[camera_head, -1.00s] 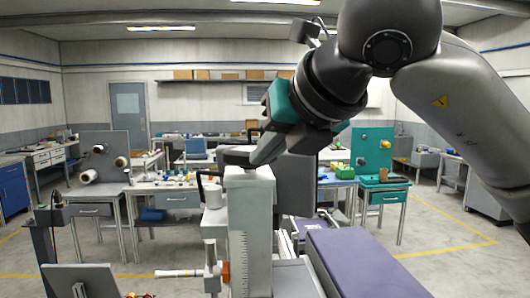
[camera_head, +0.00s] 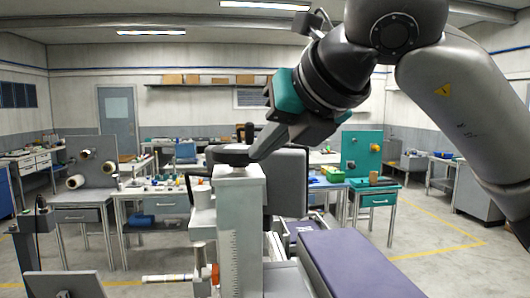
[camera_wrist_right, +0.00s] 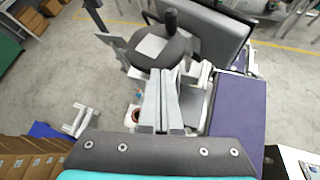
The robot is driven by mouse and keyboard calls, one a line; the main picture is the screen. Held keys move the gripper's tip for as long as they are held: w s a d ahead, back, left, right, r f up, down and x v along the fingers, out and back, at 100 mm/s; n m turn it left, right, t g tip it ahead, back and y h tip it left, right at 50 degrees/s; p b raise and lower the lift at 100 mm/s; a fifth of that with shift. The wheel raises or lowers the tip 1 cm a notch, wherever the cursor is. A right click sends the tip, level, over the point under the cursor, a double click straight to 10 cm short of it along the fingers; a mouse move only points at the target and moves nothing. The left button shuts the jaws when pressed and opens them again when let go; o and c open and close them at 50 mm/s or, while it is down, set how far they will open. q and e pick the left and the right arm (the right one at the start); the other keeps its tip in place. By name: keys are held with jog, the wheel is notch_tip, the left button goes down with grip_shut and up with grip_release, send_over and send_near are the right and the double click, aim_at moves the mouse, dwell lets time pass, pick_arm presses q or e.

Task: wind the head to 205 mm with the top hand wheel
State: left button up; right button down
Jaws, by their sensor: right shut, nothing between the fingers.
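The top hand wheel (camera_head: 228,155) is a dark flat disc on top of a pale grey column (camera_head: 240,225). A dark upright handle (camera_head: 249,132) stands near its rim. The column's front carries a graduated scale, too small to read, and an orange-red part (camera_head: 215,273) sits beside it low down. My right gripper (camera_head: 258,152) is shut and empty, its fingertips at the wheel's right edge. In the right wrist view the shut fingers (camera_wrist_right: 163,78) point at the wheel (camera_wrist_right: 155,50), and its handle (camera_wrist_right: 171,19) is beyond them. I cannot tell if they touch. My left gripper is out of view.
A dark panel (camera_head: 287,182) stands just behind the column. A purple-topped surface (camera_head: 350,265) lies to the right. A white cup-like part (camera_head: 201,193) is left of the column. Workbenches stand farther back, with clear floor between.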

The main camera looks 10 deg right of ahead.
jog(key=shift+s+d+f+b, duration=0.1)
jog(key=shift+s+d+b, duration=0.15)
jog(key=shift+s, duration=0.25)
jog(key=shift+s+d+b, duration=0.15)
jog(key=shift+s+b, duration=0.05)
jog(key=shift+s, duration=0.3)
jog(key=shift+a, duration=0.1)
jog(key=shift+w+a+f, duration=0.1)
jog(key=shift+w+a, duration=0.15)
jog(key=shift+a, duration=1.1)
jog(key=shift+w+a, duration=0.2)
jog(key=shift+a, duration=1.1)
jog(key=shift+w+d, duration=0.15)
jog(key=shift+w, duration=0.1)
jog(key=shift+w, duration=0.1)
jog(key=shift+d, duration=0.1)
